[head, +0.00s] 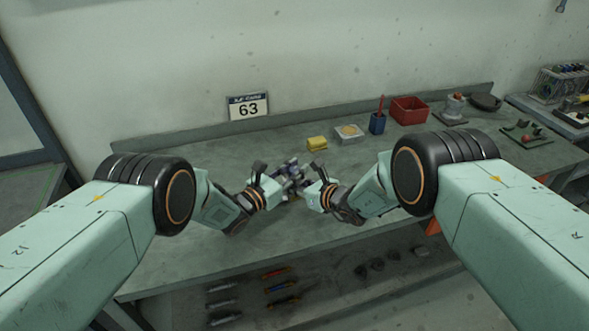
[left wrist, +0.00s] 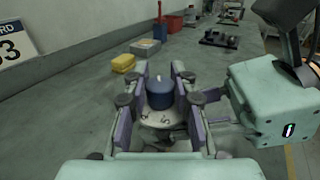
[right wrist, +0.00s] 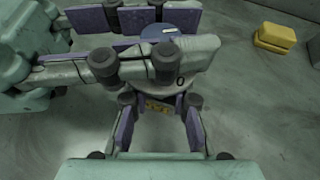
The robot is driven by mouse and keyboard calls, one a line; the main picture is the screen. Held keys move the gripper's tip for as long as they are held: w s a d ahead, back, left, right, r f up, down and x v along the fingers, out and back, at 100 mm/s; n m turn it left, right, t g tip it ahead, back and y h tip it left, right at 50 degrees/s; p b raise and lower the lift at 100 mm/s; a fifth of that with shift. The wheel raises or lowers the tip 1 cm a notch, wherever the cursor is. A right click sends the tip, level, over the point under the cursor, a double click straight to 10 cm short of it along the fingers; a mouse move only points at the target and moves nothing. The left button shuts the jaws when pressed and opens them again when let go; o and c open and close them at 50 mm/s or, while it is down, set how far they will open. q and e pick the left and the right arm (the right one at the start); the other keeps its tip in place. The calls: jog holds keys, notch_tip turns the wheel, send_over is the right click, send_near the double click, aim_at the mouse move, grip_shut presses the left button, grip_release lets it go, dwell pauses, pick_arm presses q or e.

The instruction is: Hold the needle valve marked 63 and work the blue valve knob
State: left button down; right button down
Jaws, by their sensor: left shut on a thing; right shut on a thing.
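The valve (head: 292,180) stands small between my two grippers near the middle of the bench in the head view. Its blue knob (left wrist: 160,95) sits between the purple-padded fingers of my left gripper (head: 280,182), which is shut on it. The round grey body top (left wrist: 163,118) with dark marks shows under the knob. My right gripper (head: 310,186) is shut on the valve body (right wrist: 158,106), below the knob. In the right wrist view the left fingers cross in front of the knob (right wrist: 170,31) and hide part of it.
A sign marked 63 (head: 248,106) stands at the wall. Bare bench (head: 180,255) lies at front left.

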aim_at(295, 169)
pick_arm(q)
jog(key=shift+d+n+t+y, duration=0.2)
jog(key=shift+n+t+y, duration=0.75)
jog(key=shift+y, duration=0.25)
jog(key=c, duration=1.1)
grip_release()
jog(key=shift+a, duration=0.15)
jog(key=shift+o, duration=0.2)
jog(key=shift+r, duration=0.1)
notch_tip(295, 169, up, 10)
jog(key=shift+s+f, duration=0.1)
